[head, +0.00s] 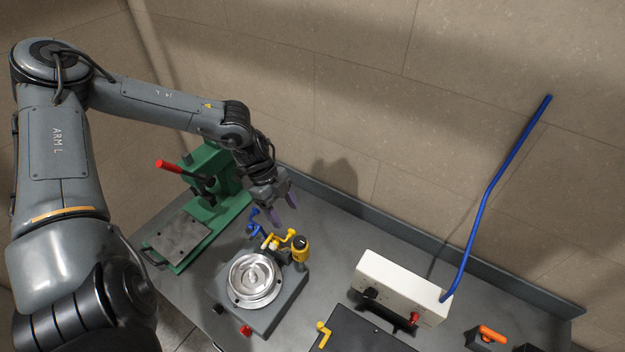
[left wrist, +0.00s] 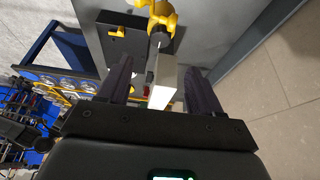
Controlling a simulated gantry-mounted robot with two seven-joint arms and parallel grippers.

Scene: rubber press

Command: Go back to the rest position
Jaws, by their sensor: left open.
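My left gripper (head: 283,205) is open above the back of the workbench, just behind a round silver metal fixture (head: 255,278) on a dark block. In the left wrist view its two dark fingers (left wrist: 160,85) stand apart with nothing held between them. A yellow fitting (head: 300,248) and a blue lever (head: 256,222) stand beside the fixture, below and in front of the gripper. A yellow part (left wrist: 158,14) also shows beyond the fingertips in the left wrist view. My right gripper is in neither view.
A green press (head: 212,172) with a red handle (head: 169,166) stands left of the gripper. A white box (head: 395,288) with a blue tube (head: 487,190) stands at right. An orange switch (head: 493,334) is at the far right. A raised edge (head: 400,236) and a wall lie behind.

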